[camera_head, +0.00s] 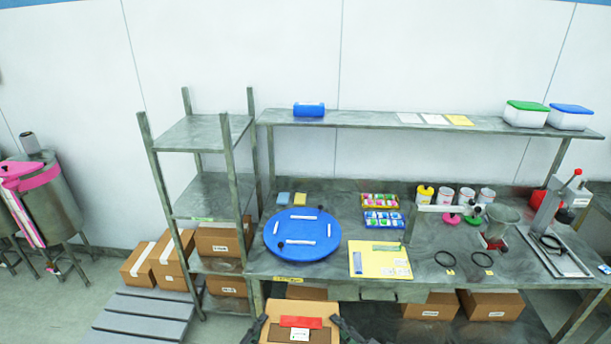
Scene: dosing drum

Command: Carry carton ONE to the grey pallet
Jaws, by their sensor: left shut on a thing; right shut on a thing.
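A brown carton (285,310) with a red patch and a white label on top is at the bottom centre, in front of the workbench. Its label is too small to read, so I cannot confirm it is carton ONE. My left gripper (254,331) is shut on its left side and my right gripper (345,331) on its right side. Both are dark and partly cut off by the lower edge. The grey slatted pallet (140,322) lies on the floor at the lower left, apart from the held carton. Its near part is cut off.
Two cartons (138,264) (170,262) stand at the pallet's far end. A metal shelf rack (207,185) with cartons on its lower levels stands between pallet and bench. The workbench (320,265) holds a blue disc (302,234) and tools. Steel drums (50,205) stand far left.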

